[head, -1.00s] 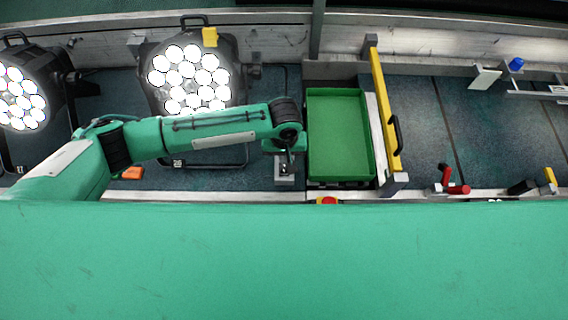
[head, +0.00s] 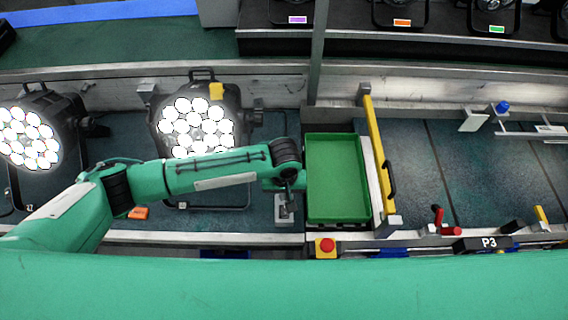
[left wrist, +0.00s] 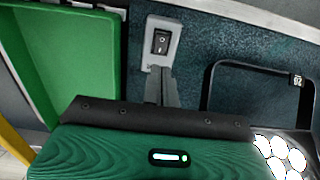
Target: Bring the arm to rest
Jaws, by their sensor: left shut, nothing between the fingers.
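My left arm reaches in from the left, over the near side of the bench. Its gripper (head: 289,200) points down just left of the green tray (head: 311,219). In the left wrist view the two grey fingers (left wrist: 160,86) are together with nothing between them. A black rocker switch (left wrist: 161,41) on a light grey box stands just beyond the fingertips. Whether the fingers touch the box cannot be told. The box (head: 284,217) shows partly under the gripper in the head view. My right gripper is not in view.
Two lit par cans (head: 196,127) (head: 28,138) stand left and behind my arm. A yellow bar (head: 376,150) runs along the tray's right side. A red button (head: 326,245) sits at the front edge. An orange piece (head: 139,213) lies under my arm. The bench right of the bar is largely clear.

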